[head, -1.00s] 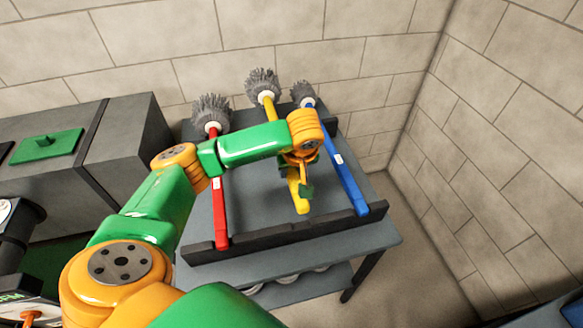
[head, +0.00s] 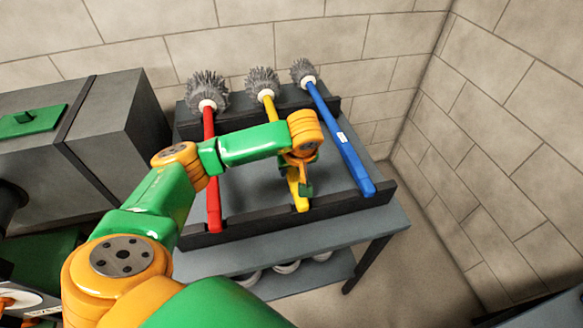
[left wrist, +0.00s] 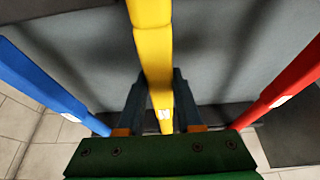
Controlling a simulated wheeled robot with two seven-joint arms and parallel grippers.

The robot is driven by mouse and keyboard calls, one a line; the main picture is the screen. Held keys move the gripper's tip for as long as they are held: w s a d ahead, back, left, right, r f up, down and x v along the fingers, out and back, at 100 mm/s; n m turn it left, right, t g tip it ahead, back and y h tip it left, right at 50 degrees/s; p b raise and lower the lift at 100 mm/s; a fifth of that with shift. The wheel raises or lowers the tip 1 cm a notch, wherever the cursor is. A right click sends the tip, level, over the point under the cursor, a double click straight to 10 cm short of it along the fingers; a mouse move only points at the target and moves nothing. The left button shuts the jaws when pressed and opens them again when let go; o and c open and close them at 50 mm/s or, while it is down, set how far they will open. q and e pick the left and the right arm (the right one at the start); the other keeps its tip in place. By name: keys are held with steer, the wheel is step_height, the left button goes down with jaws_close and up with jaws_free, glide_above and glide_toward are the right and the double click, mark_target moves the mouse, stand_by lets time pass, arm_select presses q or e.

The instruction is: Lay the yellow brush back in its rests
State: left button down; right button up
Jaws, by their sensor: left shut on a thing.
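The yellow brush (head: 268,112) has a grey bristle head at the back and lies between the red brush (head: 209,130) and the blue brush (head: 340,135). My left gripper (head: 300,185) is shut on its handle near the front end. The left wrist view shows the yellow handle (left wrist: 153,55) running between the fingers (left wrist: 159,112). The rests are a dark back rail (head: 240,106) and a dark front rail (head: 250,224). The yellow handle's end overlaps the front rail and its neck overlaps the back rail; I cannot tell whether it touches them. My arm hides mid-handle. My right gripper is out of view.
The red and blue brushes lie across both rails on either side, close to my left gripper. The grey table (head: 300,237) has a lower shelf with round items. A grey cabinet (head: 115,130) stands at the left. Block walls close off the back and right.

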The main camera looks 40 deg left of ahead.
arm_select(q)
steer(key=c, duration=0.5)
jaws_free()
steer(key=shift+r, duration=0.1)
steer(key=v, duration=0.7)
